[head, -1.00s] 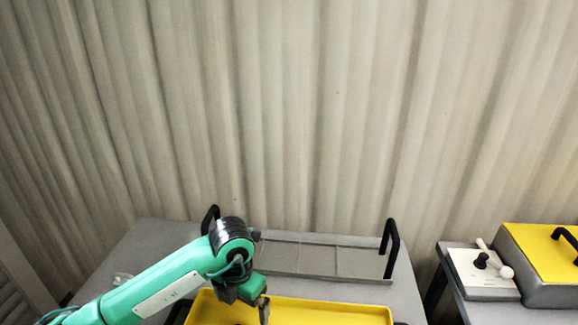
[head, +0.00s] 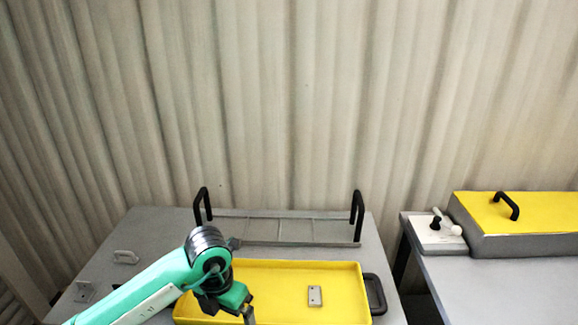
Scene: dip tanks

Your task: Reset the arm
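My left arm comes in from the lower left, green with a black joint. Its gripper (head: 232,311) points down over the left part of the yellow tray (head: 345,272). The fingers are dark and partly cut by the bottom edge, so I cannot tell whether they are open or shut. A small light-grey plate (head: 315,296) with dark holes lies in the tray, to the right of the gripper and apart from it. My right gripper is not in the picture.
A grey rack (head: 290,240) with two black upright handles stands behind the tray on the grey table (head: 150,222). A black handle (head: 375,294) sits at the tray's right end. On the right table are a yellow-topped box (head: 540,208) and a white lever panel (head: 432,235). Curtain behind.

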